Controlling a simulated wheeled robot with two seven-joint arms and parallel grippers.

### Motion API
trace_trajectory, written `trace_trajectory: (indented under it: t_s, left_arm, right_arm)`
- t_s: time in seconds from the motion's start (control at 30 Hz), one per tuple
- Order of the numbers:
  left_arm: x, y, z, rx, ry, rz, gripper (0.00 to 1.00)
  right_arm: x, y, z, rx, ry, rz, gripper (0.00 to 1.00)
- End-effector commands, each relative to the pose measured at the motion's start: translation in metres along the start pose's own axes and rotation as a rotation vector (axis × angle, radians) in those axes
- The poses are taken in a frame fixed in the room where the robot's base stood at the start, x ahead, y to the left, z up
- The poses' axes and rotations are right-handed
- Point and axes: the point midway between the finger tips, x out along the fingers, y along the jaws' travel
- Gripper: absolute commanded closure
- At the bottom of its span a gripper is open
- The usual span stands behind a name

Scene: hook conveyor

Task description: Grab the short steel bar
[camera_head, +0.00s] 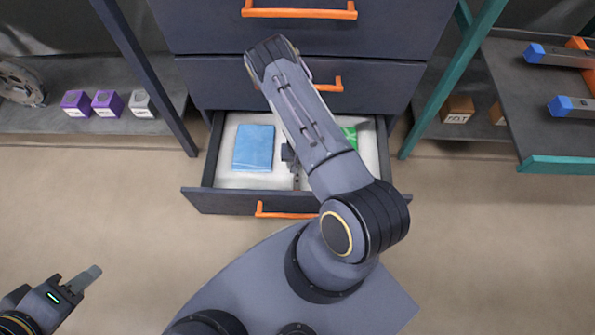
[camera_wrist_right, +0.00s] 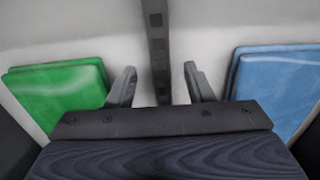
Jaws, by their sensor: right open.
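The short steel bar (camera_wrist_right: 157,50) is a dark, narrow strip with square marks along it. In the right wrist view it runs from the top edge down between my fingers, and its near end is hidden by the gripper body. My right gripper (camera_wrist_right: 160,88) is open, with one finger on each side of the bar and a gap to both. In the head view my right arm reaches over the open drawer (camera_head: 220,203), and a small part of the bar (camera_head: 296,183) shows there. My left gripper (camera_head: 84,279) is at the lower left, away from the drawer, its finger gap unclear.
A blue folded item (camera_head: 253,148) lies on the left in the drawer, a green one (camera_head: 350,134) on the right, partly under my arm. Closed drawers with orange handles (camera_head: 300,13) stand above. Shelves flank the cabinet; purple boxes (camera_head: 76,103) are on the left one.

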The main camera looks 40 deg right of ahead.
Motion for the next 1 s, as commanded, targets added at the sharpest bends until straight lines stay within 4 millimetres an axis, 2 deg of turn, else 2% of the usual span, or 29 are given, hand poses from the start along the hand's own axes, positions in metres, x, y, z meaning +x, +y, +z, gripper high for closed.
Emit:
trace_trajectory:
  t_s: [0.03,0.13,0.43,0.8,1.0]
  left_arm:
    - [0.006,-0.003,0.003,0.0,0.0,0.0,0.64]
    - [0.009,-0.004,0.004,0.0,0.0,0.0,0.64]
    - [0.009,-0.004,0.004,0.0,0.0,0.0,0.64]
    - [0.009,-0.004,0.004,0.0,0.0,0.0,0.64]
    - [0.009,-0.004,0.004,0.0,0.0,0.0,0.64]
  right_arm:
    - [0.012,-0.001,0.001,-0.003,-0.002,0.0,0.53]
    - [0.022,-0.001,0.001,-0.001,-0.002,-0.001,0.53]
    - [0.025,-0.001,0.0,-0.001,-0.001,-0.002,0.53]
    - [0.024,-0.001,0.001,-0.001,-0.001,-0.002,1.0]
    - [0.024,-0.001,0.0,-0.001,-0.001,-0.002,1.0]
